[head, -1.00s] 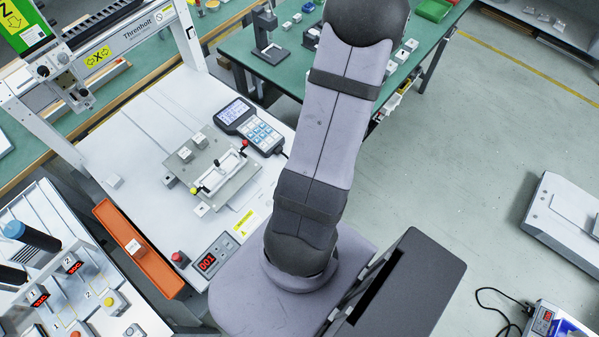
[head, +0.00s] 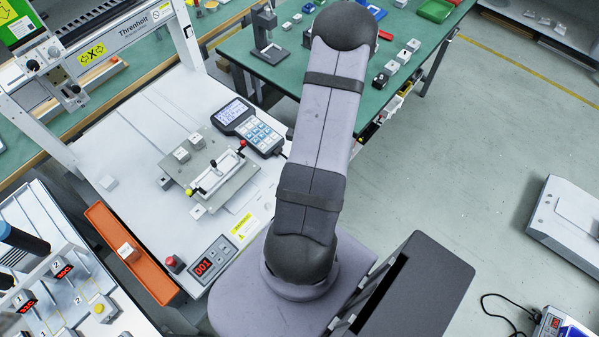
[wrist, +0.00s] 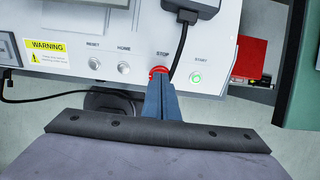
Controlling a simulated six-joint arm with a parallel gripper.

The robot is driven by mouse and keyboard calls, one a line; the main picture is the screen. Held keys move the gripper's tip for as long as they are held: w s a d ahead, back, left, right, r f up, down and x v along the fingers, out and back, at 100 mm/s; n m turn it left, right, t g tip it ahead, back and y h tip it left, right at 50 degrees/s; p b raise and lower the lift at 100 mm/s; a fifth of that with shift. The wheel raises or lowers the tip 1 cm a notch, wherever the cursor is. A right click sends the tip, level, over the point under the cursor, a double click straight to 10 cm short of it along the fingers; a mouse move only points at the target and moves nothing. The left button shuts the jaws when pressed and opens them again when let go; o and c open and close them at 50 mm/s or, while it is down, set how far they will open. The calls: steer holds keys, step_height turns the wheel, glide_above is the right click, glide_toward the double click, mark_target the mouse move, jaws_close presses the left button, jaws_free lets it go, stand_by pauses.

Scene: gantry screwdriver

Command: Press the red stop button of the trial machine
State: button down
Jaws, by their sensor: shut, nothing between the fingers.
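The red stop button (wrist: 159,71), under the word STOP, is on the white front panel (wrist: 90,25) of the machine in the wrist view. My gripper (wrist: 160,84) is shut and empty. Its blue fingertips lie over the lower part of the button; I cannot tell whether they touch it. The green-lit START button (wrist: 195,77) is to the right, and the HOME (wrist: 123,68) and RESET (wrist: 94,63) buttons are to the left. In the head view my arm hides the button and gripper. That view shows the machine's white bed (head: 135,150) and red display (head: 204,267).
A black cable (wrist: 181,50) hangs from the pendant just right of the stop button; the pendant (head: 250,127) lies on the bed. Another red button (head: 174,264) sits left of the display. An orange tray (head: 150,275) stands along the left side. A red block (wrist: 250,57) is at right.

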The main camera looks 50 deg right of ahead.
steer(key=shift+w+f+b, duration=0.2)
steer(key=shift+f+b, duration=0.5)
steer(key=shift+b, duration=0.3)
steer(key=shift+f+b, duration=0.2)
steer(key=shift+b, duration=0.15)
steer(key=shift+s+a, duration=0.1)
steer(key=shift+a, duration=0.1)
steer(key=p+v, duration=0.7)
steer(key=v, duration=0.7)
steer(key=shift+d+r, duration=0.2)
steer(key=shift+r, duration=0.2)
